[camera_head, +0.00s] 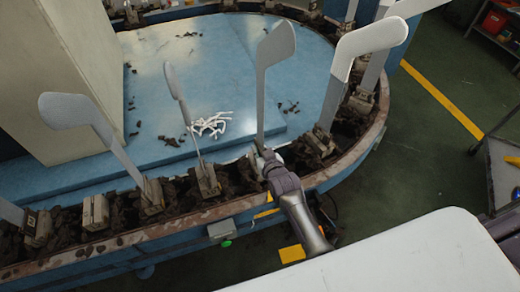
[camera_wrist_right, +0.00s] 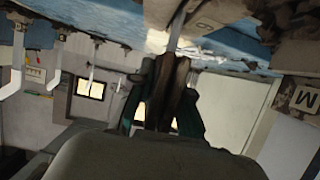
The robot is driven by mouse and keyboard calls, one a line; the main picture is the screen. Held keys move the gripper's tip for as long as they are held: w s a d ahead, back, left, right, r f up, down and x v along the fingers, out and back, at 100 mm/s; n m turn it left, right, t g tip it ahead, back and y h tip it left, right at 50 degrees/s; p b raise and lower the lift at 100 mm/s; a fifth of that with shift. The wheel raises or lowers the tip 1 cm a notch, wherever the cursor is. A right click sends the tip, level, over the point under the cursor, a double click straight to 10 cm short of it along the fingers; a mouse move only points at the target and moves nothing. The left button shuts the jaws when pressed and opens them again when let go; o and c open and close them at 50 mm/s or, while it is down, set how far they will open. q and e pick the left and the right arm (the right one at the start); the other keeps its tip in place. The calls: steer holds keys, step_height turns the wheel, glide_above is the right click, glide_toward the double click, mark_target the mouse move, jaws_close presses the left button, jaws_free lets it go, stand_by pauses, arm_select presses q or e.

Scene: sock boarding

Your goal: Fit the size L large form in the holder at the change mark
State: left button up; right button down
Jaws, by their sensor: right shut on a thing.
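My right gripper (camera_head: 262,158) is shut on the lower shank of a flat grey form (camera_head: 263,85) in the head view. The form stands nearly upright with its foot end up, at the front rim of the oval track. Whether its lower end sits in a holder is hidden by the gripper. In the right wrist view the dark fingers (camera_wrist_right: 165,95) close on a narrow shank (camera_wrist_right: 177,28). A size letter on the held form is not readable. A yellow mark (camera_head: 266,213) shows on the track's side near my wrist. My left gripper is not in view.
A tilted grey form (camera_head: 70,110) and an edge-on form (camera_head: 178,90) stand left; a white-covered form (camera_head: 370,42) stands right. Holders sit in dark clumps along the track (camera_head: 345,165). White strips (camera_head: 212,123) lie on the blue top. A pale surface (camera_head: 400,260) fills the lower right.

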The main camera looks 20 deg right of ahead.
steer(key=shift+f+b, duration=1.05)
steer(key=shift+f, duration=0.4)
steer(key=c, duration=1)
jaws_free()
steer(key=shift+c, duration=0.2)
steer(key=shift+s, duration=0.1)
steer(key=v, duration=1.2)
